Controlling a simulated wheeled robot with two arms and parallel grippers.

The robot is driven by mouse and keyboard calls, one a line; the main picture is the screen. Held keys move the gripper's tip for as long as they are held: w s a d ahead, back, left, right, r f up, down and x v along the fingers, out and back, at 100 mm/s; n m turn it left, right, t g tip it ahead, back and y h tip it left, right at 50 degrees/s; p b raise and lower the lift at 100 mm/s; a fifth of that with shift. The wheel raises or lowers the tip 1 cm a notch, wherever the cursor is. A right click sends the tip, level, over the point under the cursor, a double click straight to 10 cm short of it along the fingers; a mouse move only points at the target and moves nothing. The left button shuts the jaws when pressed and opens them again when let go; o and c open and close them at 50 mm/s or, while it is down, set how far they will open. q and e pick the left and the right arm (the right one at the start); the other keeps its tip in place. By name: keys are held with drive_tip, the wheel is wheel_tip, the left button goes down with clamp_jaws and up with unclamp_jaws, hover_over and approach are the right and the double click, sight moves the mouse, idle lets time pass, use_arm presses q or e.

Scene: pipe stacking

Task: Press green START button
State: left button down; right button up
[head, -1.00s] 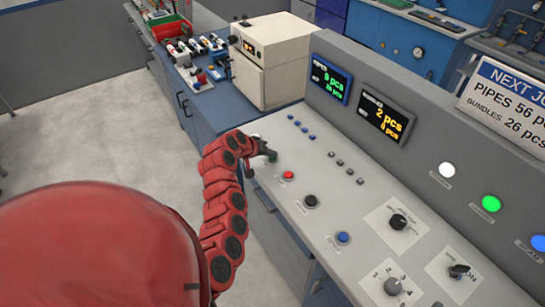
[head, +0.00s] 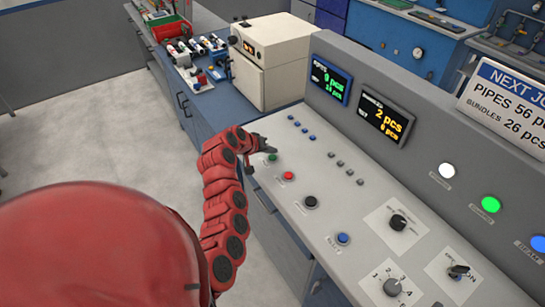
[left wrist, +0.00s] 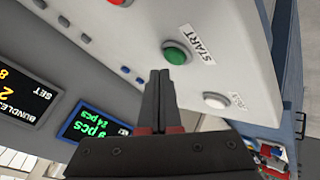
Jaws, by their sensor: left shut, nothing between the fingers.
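The green START button (head: 272,157) sits at the near left end of the sloped grey console panel, in its own round ring. In the left wrist view the green button (left wrist: 177,54) shows clearly beside its START label (left wrist: 195,45). My left gripper (head: 268,148) is just beside the button in the head view. In the left wrist view its closed fingertips (left wrist: 158,76) point toward the button and appear a little apart from it. The fingers are shut with nothing between them. My right gripper is not in view.
A red button (head: 288,175), a black button (head: 311,201) and a blue button (head: 343,238) follow along the panel. A white button (left wrist: 216,100) is close to START. Two displays (head: 331,80) stand on the upright console face. A beige box (head: 272,60) stands behind.

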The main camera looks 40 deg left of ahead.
sight(270, 159)
use_arm(q)
drive_tip(key=shift+r+p, duration=0.5)
drive_tip(key=shift+r, duration=1.95)
drive_tip(key=shift+f, duration=0.1)
